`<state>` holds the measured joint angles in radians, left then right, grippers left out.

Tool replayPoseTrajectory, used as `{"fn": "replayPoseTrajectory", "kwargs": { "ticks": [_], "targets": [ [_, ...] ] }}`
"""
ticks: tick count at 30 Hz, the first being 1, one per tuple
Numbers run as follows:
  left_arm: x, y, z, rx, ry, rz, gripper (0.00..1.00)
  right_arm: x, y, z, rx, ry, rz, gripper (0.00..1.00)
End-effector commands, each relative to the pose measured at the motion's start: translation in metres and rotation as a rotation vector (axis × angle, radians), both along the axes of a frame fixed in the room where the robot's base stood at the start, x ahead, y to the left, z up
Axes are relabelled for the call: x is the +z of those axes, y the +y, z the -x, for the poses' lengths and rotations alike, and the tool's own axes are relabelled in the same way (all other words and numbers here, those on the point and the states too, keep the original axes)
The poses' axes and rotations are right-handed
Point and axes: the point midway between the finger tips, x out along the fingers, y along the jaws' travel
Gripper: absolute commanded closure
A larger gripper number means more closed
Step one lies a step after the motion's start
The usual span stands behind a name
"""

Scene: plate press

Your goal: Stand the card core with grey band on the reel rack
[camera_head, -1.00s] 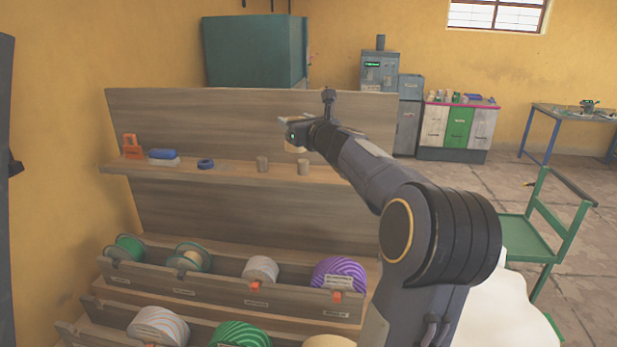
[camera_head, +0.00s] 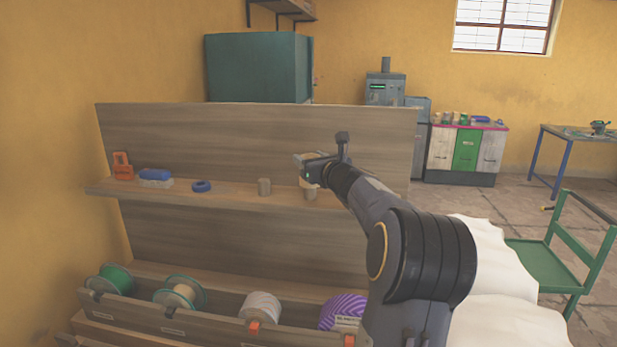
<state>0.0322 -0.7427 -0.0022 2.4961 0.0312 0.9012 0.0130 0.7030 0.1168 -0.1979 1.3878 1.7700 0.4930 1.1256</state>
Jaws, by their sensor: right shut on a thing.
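The reel rack (camera_head: 220,135) is a wooden stand with a back panel, an upper shelf (camera_head: 230,203) and a lower trough of reels. My right gripper (camera_head: 302,168) is above the right part of the upper shelf, shut on a pale tan core (camera_head: 311,156), mostly hidden by the gripper. I cannot make out a grey band on it. Two short grey-brown cores stand on the shelf: one (camera_head: 264,187) left of the gripper, the other (camera_head: 310,194) just below it, partly covered. My left gripper is not in view.
The shelf also holds an orange tool (camera_head: 122,167), a blue-and-white block (camera_head: 155,178) and a blue tape ring (camera_head: 201,186). Green (camera_head: 112,277), white (camera_head: 261,307) and purple (camera_head: 343,310) reels sit in the trough. A green trolley (camera_head: 550,262) stands right.

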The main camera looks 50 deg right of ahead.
Motion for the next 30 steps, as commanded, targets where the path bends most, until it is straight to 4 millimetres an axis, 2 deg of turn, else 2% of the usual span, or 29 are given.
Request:
{"fn": "replayPoseTrajectory", "kwargs": {
  "ticks": [4, 7, 18, 19, 23, 30],
  "targets": [
    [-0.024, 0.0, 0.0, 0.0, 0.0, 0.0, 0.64, -0.031, -0.008, 0.003, -0.006, 0.003, -0.001, 0.71],
    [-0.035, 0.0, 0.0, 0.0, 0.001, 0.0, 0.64, -0.045, -0.012, 0.005, -0.009, 0.002, -0.001, 0.71],
    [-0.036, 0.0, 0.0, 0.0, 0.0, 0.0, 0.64, -0.046, -0.013, 0.006, -0.009, 0.001, 0.0, 0.71],
    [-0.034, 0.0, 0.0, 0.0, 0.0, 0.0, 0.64, -0.045, -0.013, 0.006, -0.009, 0.001, 0.0, 0.45],
    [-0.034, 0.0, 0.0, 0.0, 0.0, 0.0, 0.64, -0.045, -0.012, 0.006, -0.009, 0.001, 0.0, 0.28],
    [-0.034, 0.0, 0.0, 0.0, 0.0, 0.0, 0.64, -0.045, -0.012, 0.006, -0.009, 0.001, 0.0, 0.27]
  ]
}}
